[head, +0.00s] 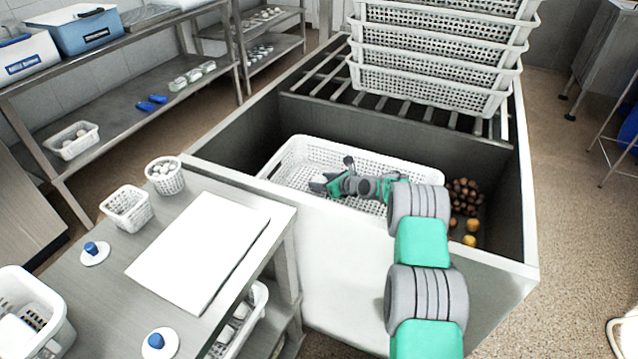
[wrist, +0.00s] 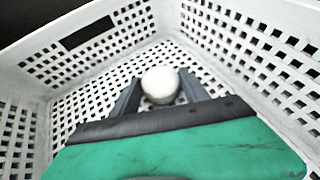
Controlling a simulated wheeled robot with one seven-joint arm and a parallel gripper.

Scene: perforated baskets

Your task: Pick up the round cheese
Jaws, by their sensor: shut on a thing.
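The round cheese (wrist: 160,85) is a small white ball-like piece. In the wrist view it sits between the two dark fingers of my gripper (wrist: 158,92), which is shut on it. Around and beneath it is the white perforated basket (wrist: 240,45). In the head view my gripper (head: 318,184) is over the left part of that basket (head: 410,160), inside the metal sink. The cheese is hidden or too small to make out there. I cannot tell whether the cheese touches the basket floor.
The basket walls rise around my gripper. A stack of white baskets (head: 435,55) stands on the slatted rack behind. Brown and orange round items (head: 465,195) lie to the right in the sink. A white board (head: 200,250) and small baskets (head: 127,206) are on the left table.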

